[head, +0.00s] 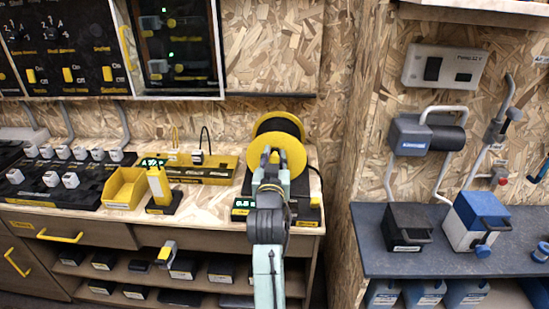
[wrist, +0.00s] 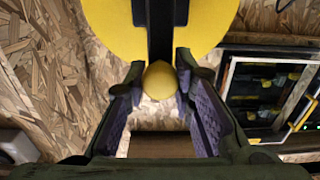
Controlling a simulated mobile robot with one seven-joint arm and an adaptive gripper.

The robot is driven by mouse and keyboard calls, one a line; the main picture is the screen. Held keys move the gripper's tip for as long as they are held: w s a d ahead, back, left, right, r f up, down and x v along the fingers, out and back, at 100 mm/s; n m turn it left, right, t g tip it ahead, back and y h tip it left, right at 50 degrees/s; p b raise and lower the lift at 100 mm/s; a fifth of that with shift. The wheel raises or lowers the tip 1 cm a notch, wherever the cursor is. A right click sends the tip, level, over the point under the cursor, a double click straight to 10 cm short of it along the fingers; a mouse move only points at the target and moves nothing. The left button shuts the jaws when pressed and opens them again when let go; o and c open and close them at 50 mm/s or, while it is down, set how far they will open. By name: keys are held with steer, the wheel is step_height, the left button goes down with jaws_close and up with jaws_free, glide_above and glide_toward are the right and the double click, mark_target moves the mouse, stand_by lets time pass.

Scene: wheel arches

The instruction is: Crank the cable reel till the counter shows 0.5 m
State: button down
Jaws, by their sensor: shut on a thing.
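The cable reel (head: 289,142) stands on the workbench, with a yellow front disc and a dark drum behind it. In the wrist view its yellow disc (wrist: 108,25) fills the top, with a dark crank arm (wrist: 160,28) across it. A round yellow crank knob (wrist: 160,82) sits between the fingers of my gripper (wrist: 160,100), which is shut on it. In the head view my gripper (head: 270,172) is in front of the disc, and my arm hides the reel's lower middle. The green counter (head: 243,204) is lit at the reel's lower left; its digits are too small to read surely.
Left of the reel are a yellow device with a green display (head: 158,184), a yellow bin (head: 125,188) and a black board of white plugs (head: 62,175). A wooden partition (head: 352,190) stands to the right, with a blue-grey shelf (head: 455,255) beyond.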

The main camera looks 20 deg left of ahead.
steer(key=d+m, duration=0.1)
steer(key=m, duration=0.1)
steer(key=d+m+b, duration=0.1)
steer(key=m+b, duration=0.1)
steer(key=m, duration=0.1)
steer(key=shift+w+d+f+m, duration=0.3)
steer(key=shift+w+d+f, duration=0.05)
steer(key=shift+w+d, duration=0.05)
steer(key=c, duration=1.3)
jaws_free()
steer(key=shift+c, duration=0.2)
steer(key=v, duration=0.7)
steer(key=shift+s, duration=0.25)
